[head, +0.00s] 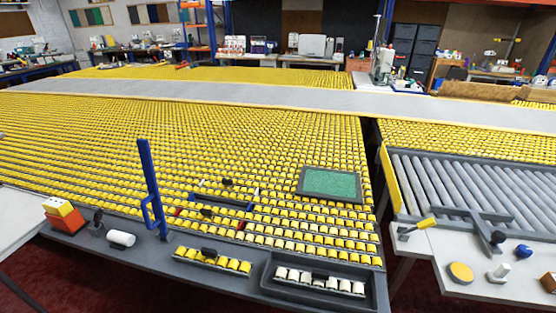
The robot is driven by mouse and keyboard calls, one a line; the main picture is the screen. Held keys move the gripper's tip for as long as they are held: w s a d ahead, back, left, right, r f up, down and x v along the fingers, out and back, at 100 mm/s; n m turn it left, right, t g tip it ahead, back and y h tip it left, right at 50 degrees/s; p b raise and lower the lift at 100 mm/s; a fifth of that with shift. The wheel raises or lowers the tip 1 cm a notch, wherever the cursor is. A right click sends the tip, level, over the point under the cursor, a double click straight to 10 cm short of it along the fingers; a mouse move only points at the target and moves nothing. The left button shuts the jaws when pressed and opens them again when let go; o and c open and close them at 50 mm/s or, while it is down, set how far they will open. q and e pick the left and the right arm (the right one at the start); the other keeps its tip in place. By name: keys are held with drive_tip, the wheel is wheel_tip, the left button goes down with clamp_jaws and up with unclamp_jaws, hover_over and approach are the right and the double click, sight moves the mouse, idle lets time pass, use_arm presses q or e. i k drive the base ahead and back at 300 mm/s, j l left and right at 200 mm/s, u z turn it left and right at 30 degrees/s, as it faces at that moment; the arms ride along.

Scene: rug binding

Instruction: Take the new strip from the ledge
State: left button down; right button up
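A short strip of yellow rollers (212,262) with a dark grip on top lies on the dark grey front ledge (130,258) of the roller table. To its right, a similar strip with white rollers (320,282) lies in a dark tray (373,294) at the ledge's right end. Which of them is the new strip is not marked; the yellow one lies directly on the ledge. Neither of my grippers shows in the head view.
A tall blue post with a handle (150,185) stands left of the yellow strip. A white cylinder (120,238) and an orange-and-yellow block (62,215) are further left. A blue-handled bar (221,202) and a green panel (330,184) lie on the rollers behind.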

sight(206, 258)
drive_tip(key=j+z, duration=0.25)
drive_tip(key=j, duration=0.2)
drive_tip(key=k+j+z, duration=0.1)
drive_tip(key=j+z, duration=0.15)
drive_tip(key=j, duration=0.2)
drive_tip(key=k+j+z, duration=0.2)
drive_tip(key=j, duration=0.25)
drive_tip(key=k+j+z, duration=0.1)
drive_tip(key=j+z, duration=0.15)
drive_tip(key=j, duration=0.2)
